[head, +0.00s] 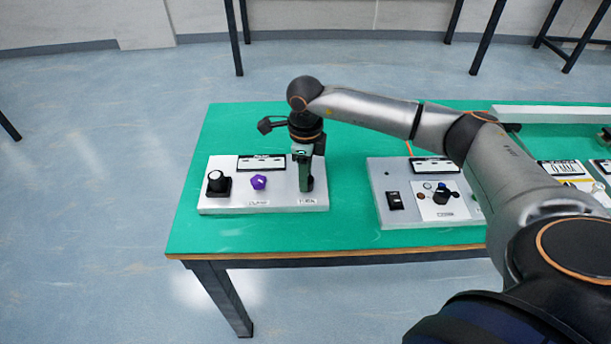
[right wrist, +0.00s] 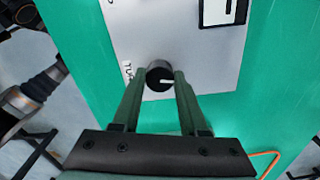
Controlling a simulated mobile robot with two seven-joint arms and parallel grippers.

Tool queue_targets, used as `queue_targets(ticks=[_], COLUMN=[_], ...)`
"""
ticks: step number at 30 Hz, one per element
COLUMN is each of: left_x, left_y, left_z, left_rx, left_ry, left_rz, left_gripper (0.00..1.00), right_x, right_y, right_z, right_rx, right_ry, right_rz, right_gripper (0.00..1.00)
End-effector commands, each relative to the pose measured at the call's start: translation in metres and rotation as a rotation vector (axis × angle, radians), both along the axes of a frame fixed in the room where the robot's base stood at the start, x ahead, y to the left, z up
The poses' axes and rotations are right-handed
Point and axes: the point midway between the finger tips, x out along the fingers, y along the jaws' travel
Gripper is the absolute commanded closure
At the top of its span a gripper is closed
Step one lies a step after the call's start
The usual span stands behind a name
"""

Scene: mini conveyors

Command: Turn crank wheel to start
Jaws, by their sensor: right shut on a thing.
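A grey panel (head: 235,199) at the left of the green table carries a row of controls. My right gripper (head: 305,188) points down at the panel's right end, above a printed label. In the right wrist view the fingers of my right gripper (right wrist: 160,84) are shut on a dark round knob (right wrist: 161,71) with a white mark. The gripper hides this knob in the head view. I cannot tell for sure that this knob is the crank wheel. My left gripper is not in view.
A purple knob (head: 258,182) and a black knob with a white top (head: 216,182) stand left of my right gripper. A second panel (head: 413,217) with a black switch (head: 395,201) and a dial (head: 441,196) is to the right. Bare green tabletop (head: 345,215) lies between the panels.

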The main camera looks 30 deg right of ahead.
Motion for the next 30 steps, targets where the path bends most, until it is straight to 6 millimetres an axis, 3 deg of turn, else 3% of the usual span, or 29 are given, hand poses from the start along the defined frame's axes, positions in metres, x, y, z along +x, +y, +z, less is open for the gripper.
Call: queue_targets(ticks=[12,30], left_x=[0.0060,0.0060], left_y=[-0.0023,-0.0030], left_z=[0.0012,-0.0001], left_rx=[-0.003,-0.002], left_ry=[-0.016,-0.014], left_rz=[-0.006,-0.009], left_gripper=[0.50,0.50], right_x=[0.0004,0.0004], right_y=[0.0006,0.0006], right_z=[0.0009,0.0014], right_rx=[0.001,0.001], right_ry=[-0.004,-0.003], right_rz=[0.212,0.251], right_gripper=[1.00,1.00])
